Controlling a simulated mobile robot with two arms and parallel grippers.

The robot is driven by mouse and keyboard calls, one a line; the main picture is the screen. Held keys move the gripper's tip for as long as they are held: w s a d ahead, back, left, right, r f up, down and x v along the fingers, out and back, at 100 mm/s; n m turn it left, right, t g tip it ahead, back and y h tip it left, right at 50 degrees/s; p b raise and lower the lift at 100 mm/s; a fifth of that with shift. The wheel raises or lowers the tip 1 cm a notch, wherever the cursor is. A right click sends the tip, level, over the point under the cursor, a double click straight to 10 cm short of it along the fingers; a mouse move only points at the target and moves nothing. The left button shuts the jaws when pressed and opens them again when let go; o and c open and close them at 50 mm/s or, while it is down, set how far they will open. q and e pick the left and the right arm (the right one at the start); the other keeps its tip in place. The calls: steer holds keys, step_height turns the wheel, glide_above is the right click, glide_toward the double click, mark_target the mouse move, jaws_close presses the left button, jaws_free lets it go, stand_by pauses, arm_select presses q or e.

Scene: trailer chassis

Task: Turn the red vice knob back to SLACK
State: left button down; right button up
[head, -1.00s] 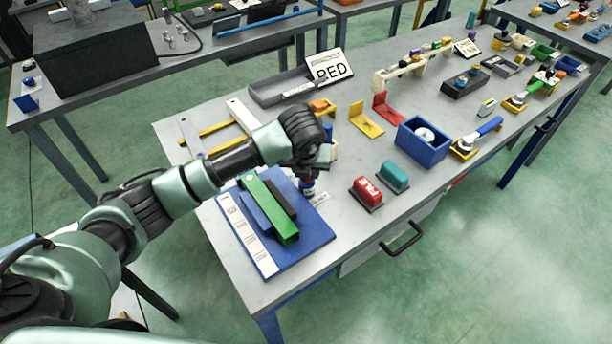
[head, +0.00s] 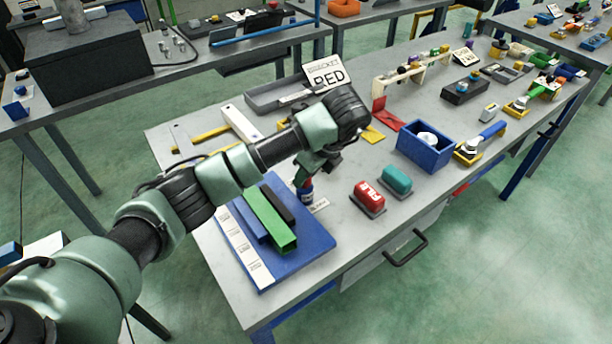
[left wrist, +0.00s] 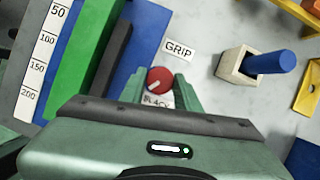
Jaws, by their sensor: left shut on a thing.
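The red vice knob (left wrist: 159,80) shows in the left wrist view between my left gripper's green fingertips (left wrist: 159,88). It carries a white pointer mark, angled toward the lower left of that view. A GRIP label (left wrist: 179,64) lies to its upper right. A second label, which seems to read SLACK (left wrist: 154,100), lies just below it, partly hidden by the gripper. In the head view my left gripper (head: 308,172) reaches down over the knob, which is mostly hidden there. My right gripper is not in view.
A blue board (head: 298,262) with green, blue and black bars and a number scale lies left of the knob. Red and teal blocks (head: 368,197) (head: 397,180) stand to its right. A blue box (head: 424,152) is farther right. The bench's front right is clear.

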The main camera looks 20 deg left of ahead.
arm_select(q)
steer(key=n+g+p, duration=0.1)
steer(key=n, duration=0.2)
steer(key=shift+w, duration=0.1)
steer(key=shift+n+g+p, duration=0.3)
steer(key=shift+n+g, duration=0.3)
steer(key=shift+n, duration=0.9)
steer(key=shift+w, duration=0.1)
steer(key=c, duration=1)
jaws_free()
steer(key=p+v, duration=0.1)
steer(key=v, duration=0.6)
steer(key=shift+w+d+r, duration=0.1)
steer(key=shift+d+r, duration=0.2)
